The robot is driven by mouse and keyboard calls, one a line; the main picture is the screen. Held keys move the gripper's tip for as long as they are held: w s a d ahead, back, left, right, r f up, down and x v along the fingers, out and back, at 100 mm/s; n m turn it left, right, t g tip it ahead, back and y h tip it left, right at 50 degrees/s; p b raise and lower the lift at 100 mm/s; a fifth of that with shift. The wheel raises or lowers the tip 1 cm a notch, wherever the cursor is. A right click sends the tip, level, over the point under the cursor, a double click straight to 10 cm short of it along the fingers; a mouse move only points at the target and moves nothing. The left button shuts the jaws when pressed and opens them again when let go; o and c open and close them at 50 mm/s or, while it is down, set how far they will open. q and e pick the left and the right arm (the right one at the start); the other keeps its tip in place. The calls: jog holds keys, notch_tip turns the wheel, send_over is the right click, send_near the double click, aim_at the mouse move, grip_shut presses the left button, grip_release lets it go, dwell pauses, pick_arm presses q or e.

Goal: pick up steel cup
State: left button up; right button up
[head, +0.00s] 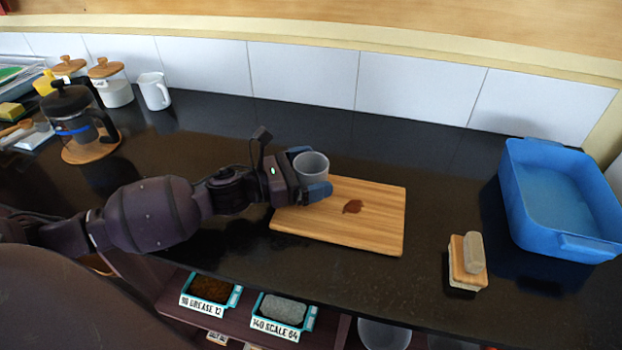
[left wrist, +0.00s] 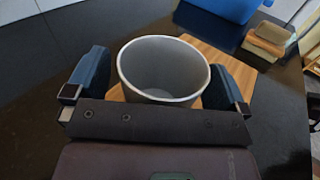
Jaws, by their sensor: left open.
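The steel cup (head: 311,164) is a plain grey cup, upright with its mouth up, at the left part of the wooden board (head: 375,225). My left gripper (head: 306,184) is at the cup, its blue fingers open on either side of it. In the left wrist view the cup (left wrist: 163,72) stands between the two fingers of the left gripper (left wrist: 160,82), with its empty inside showing. Whether either finger touches it, I cannot tell. The cup's base is hidden behind a finger. My right gripper is in neither view.
A reddish-brown spot (head: 352,206) marks the board. A blue basin (head: 560,195) and a wood-and-grey block (head: 467,262) are to the right. A French press (head: 80,120), lidded jars (head: 110,84) and a white mug (head: 154,91) stand at the left. Dark counter is clear behind the board.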

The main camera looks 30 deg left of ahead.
pick_arm(q)
jog(key=shift+c, duration=0.3)
jog(key=c, duration=1)
jog(key=shift+o, duration=0.2)
jog(key=shift+r, duration=0.1)
